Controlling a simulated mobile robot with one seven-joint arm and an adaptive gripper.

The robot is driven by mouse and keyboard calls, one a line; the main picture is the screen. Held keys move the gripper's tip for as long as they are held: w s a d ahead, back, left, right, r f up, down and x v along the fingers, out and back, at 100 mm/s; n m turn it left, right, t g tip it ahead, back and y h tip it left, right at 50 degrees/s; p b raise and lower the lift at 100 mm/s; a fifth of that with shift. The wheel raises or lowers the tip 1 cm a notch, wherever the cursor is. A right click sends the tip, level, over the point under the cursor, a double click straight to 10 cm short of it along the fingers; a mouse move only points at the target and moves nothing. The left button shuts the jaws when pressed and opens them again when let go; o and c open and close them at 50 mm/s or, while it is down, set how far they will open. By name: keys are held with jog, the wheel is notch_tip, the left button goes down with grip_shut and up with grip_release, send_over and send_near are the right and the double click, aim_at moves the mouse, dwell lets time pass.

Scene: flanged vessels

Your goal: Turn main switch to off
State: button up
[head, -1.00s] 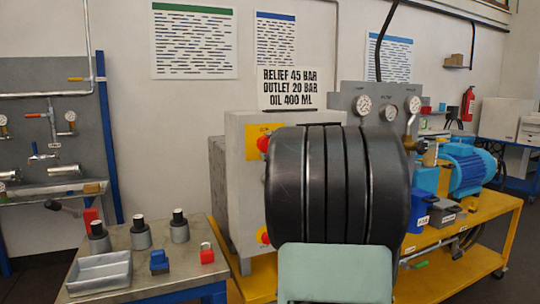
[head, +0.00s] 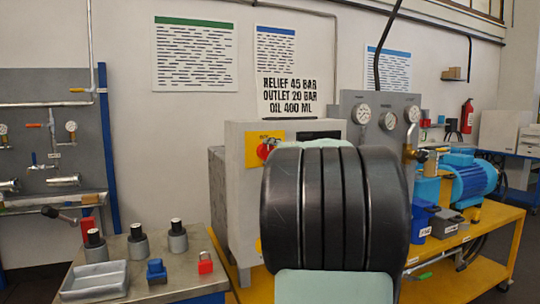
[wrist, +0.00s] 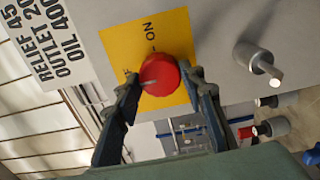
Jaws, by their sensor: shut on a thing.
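The main switch is a red round knob on a yellow plate (wrist: 178,32) marked ON, with a second marking mostly hidden. The red knob (wrist: 158,75) is in the middle of the wrist view, and a pale mark on it lies toward its lower left. My gripper (wrist: 165,80) has one finger on each side of the knob and is shut on it. In the head view the knob (head: 264,151) shows at the cabinet's front, partly covered by my arm.
The grey cabinet (head: 235,185) stands behind my arm. A metal peg (wrist: 262,66) sticks out of the panel near the plate. A side table (head: 190,265) holds a tray (head: 95,281), several cylinders and a red padlock (head: 205,263). A blue motor (head: 468,178) is at right.

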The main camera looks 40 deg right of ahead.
jog(key=o, duration=1.1)
jog(key=shift+o, duration=0.2)
jog(key=v, duration=1.2)
